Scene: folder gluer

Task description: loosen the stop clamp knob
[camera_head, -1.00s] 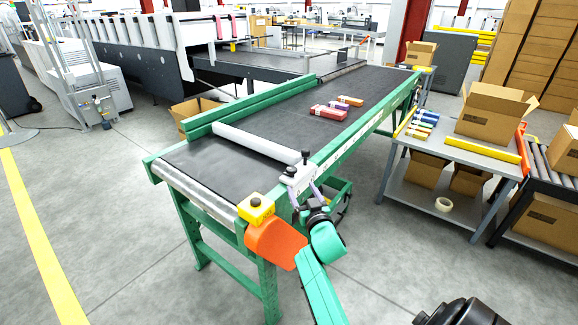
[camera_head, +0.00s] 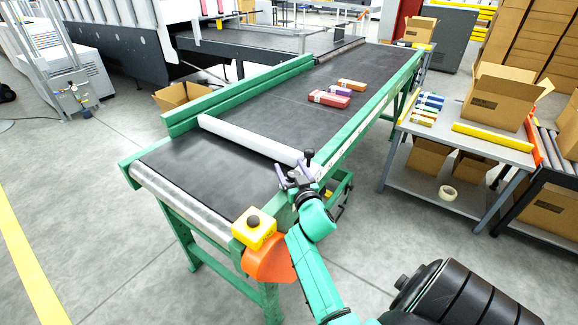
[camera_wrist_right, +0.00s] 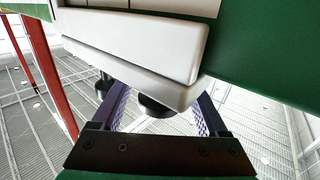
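The white stop bar (camera_head: 245,138) lies across the dark belt, and its clamp sits at the near green rail. A dark knob (camera_head: 308,153) shows on top of the clamp. My right gripper (camera_head: 298,172) is at the clamp, with its purple fingers spread. In the right wrist view, the white clamp block (camera_wrist_right: 140,50) fills the top, with a dark round knob (camera_wrist_right: 155,106) under it. My open right gripper (camera_wrist_right: 162,112) has that knob between its fingers, with gaps visible on both sides. A second dark knob shows farther left (camera_wrist_right: 103,86). My left gripper is not in view.
A yellow button box (camera_head: 254,228) and an orange part (camera_head: 268,262) are at the conveyor's near corner, close beside my right arm. Several small cartons (camera_head: 330,98) lie farther along the belt. A grey side table (camera_head: 470,145) stands to the right.

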